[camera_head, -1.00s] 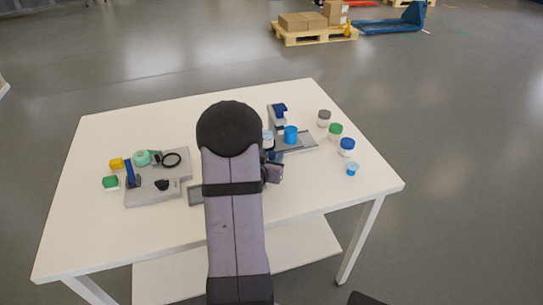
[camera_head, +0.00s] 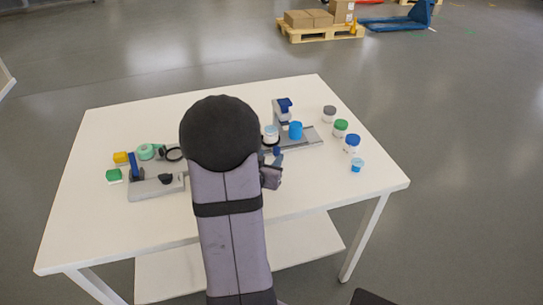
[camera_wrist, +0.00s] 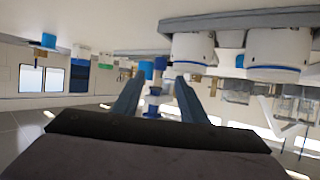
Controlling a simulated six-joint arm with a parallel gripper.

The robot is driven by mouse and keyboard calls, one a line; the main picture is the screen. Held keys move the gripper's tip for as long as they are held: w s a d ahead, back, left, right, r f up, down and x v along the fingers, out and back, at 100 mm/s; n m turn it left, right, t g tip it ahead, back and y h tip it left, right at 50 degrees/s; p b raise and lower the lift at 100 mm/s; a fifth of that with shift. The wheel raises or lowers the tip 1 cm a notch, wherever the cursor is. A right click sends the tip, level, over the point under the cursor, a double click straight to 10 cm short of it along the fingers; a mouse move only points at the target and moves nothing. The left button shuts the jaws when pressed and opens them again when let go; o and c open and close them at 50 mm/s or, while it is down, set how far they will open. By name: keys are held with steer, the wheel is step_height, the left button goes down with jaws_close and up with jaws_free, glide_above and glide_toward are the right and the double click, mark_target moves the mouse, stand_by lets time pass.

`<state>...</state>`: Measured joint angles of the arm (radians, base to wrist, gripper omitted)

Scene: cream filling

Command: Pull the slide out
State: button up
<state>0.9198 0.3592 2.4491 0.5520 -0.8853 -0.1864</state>
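The grey slide device stands on the right part of the table in the head view, with a grey plate (camera_head: 306,141), a blue-topped upright (camera_head: 284,106) and a blue cup (camera_head: 296,131). A white jar (camera_head: 271,136) and a small blue post (camera_head: 277,153) show at the device's near left end. My arm hides what lies further left, and my fingers are hidden in the head view. In the wrist view my gripper (camera_wrist: 158,80) has its two blue-grey fingers apart. A blue post-like part (camera_wrist: 153,101) shows between them, with gaps on both sides; its depth is unclear.
Jars with grey (camera_head: 329,111), green (camera_head: 340,126) and blue (camera_head: 352,140) lids and a small light-blue cup (camera_head: 357,164) line the right side. A grey fixture (camera_head: 155,188) with a blue lever stands left. The white table's (camera_head: 330,185) front right is clear.

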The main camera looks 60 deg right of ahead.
steer(key=shift+a+r, duration=0.1)
steer(key=shift+a, duration=0.2)
